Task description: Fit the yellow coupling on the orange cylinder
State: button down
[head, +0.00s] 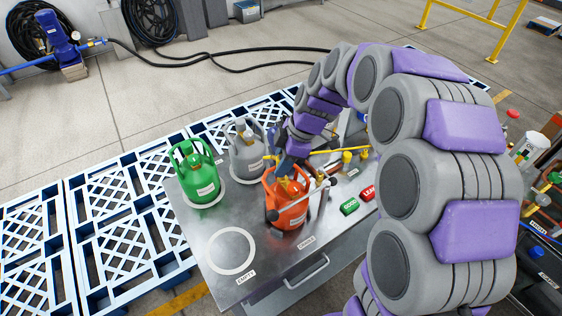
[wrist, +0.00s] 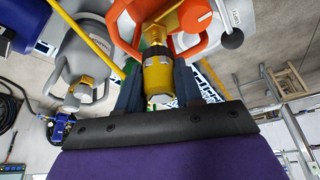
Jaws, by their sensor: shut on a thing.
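The orange cylinder (head: 289,216) stands upright on the steel table, and its collar (wrist: 128,22) fills the top of the wrist view. The yellow coupling (wrist: 158,80) is between the dark fingers of my gripper (wrist: 158,88), which is shut on it. The coupling's far end lines up with a brass fitting (wrist: 154,34) inside the orange collar and appears to meet it. I cannot tell whether it is seated. In the head view my gripper (head: 290,167) is at the top of the orange cylinder, and the coupling is mostly hidden there.
A green cylinder (head: 196,176) and a grey cylinder (head: 246,152) stand behind to the left. The table (head: 213,213) has a bare ringed spot at front left. Green (head: 350,206) and red (head: 368,193) blocks lie at right. A yellow hose (wrist: 84,32) passes close by my gripper.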

jog(key=shift+w+f+b, duration=0.1)
jog(key=shift+f+b, duration=1.35)
jog(key=shift+b, duration=0.05)
dwell(2.2)
jog(key=c, duration=0.7)
grip_release()
jog(key=shift+d, duration=0.1)
jog(key=shift+o, duration=0.2)
jog(key=shift+r, duration=0.1)
jog(key=s+p+v, duration=0.1)
jog(key=p+v, duration=0.2)
jog(key=v, duration=1.4)
jog(key=s+d+f+m+h, duration=0.1)
jog(key=s+d+f+m, duration=0.1)
jog(key=s+m, duration=0.4)
jog(key=s+d+f+m+g+h, duration=0.1)
jog(key=s+m, duration=0.5)
jog(key=s, duration=0.9)
jog(key=s+d+f+m+h, duration=0.2)
jog(key=s+d+f+m, duration=0.2)
jog(key=s+f+m, duration=0.3)
jog(key=s, duration=0.4)
jog(key=shift+d, duration=0.4)
